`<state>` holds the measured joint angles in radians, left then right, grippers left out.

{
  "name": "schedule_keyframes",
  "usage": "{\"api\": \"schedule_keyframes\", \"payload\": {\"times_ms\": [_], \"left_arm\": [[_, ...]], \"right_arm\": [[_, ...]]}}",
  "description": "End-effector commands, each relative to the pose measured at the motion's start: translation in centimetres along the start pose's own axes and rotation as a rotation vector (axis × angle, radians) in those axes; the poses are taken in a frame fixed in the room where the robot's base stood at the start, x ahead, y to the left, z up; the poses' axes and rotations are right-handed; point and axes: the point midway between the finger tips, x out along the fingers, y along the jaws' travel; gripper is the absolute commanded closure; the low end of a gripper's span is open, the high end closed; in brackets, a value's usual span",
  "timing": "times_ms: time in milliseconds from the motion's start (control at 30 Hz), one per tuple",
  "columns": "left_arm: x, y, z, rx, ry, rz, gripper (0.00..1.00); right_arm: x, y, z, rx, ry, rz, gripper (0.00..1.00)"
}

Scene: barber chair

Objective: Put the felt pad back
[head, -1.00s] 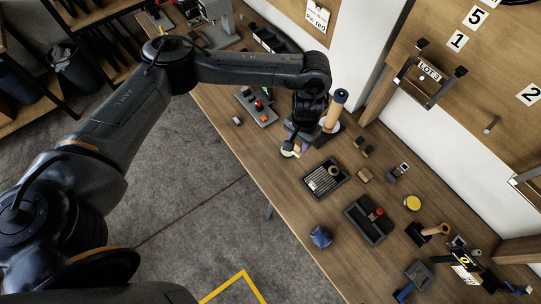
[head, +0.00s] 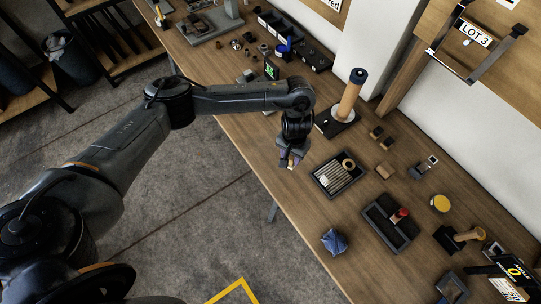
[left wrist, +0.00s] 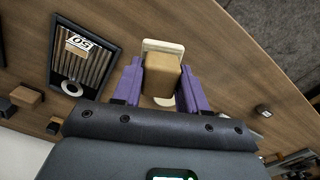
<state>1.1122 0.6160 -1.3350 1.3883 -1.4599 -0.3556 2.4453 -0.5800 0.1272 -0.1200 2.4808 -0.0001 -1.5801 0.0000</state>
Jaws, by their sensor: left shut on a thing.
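My left gripper (head: 289,161) is shut near the bench's front edge, left of the nail tray in the head view. In the left wrist view its purple fingers (left wrist: 161,85) grip the sides of a tan block. A flat cream piece (left wrist: 163,46) shows behind the block and beyond its end; together they look like the felt pad (left wrist: 162,77). The pad is mostly hidden by the fingers in the head view. I cannot tell its height above the wooden bench (head: 300,215). My right gripper is not in view.
The nail tray (head: 337,176) also shows in the left wrist view (left wrist: 84,56). A wooden cylinder on a dark base (head: 349,98) stands behind my gripper. A black tray (head: 390,222), blue cloth (head: 334,241) and yellow disc (head: 440,203) lie to the right. Bare bench surrounds the cloth.

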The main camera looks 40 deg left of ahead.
Motion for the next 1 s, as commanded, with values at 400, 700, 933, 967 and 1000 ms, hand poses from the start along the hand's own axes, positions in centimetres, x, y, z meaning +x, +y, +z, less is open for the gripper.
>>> {"api": "schedule_keyframes", "payload": {"times_ms": [400, 700, 933, 967, 1000], "left_arm": [[4.8, -7.6, -1.2, -0.002, 0.000, 0.000, 0.86], [5.7, -8.8, -1.4, 0.000, -0.001, -0.001, 0.86], [8.3, -8.7, -1.3, 0.000, -0.001, -0.001, 0.86], [8.7, -8.7, -1.4, 0.000, -0.001, -0.001, 0.86], [9.0, -8.7, -1.4, 0.001, 0.000, -0.001, 0.86]], "right_arm": [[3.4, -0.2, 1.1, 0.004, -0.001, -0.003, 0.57], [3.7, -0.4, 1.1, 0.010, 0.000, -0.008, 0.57], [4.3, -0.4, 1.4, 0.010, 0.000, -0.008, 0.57], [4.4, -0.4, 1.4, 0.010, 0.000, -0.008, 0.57], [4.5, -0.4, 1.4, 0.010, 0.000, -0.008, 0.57]]}}
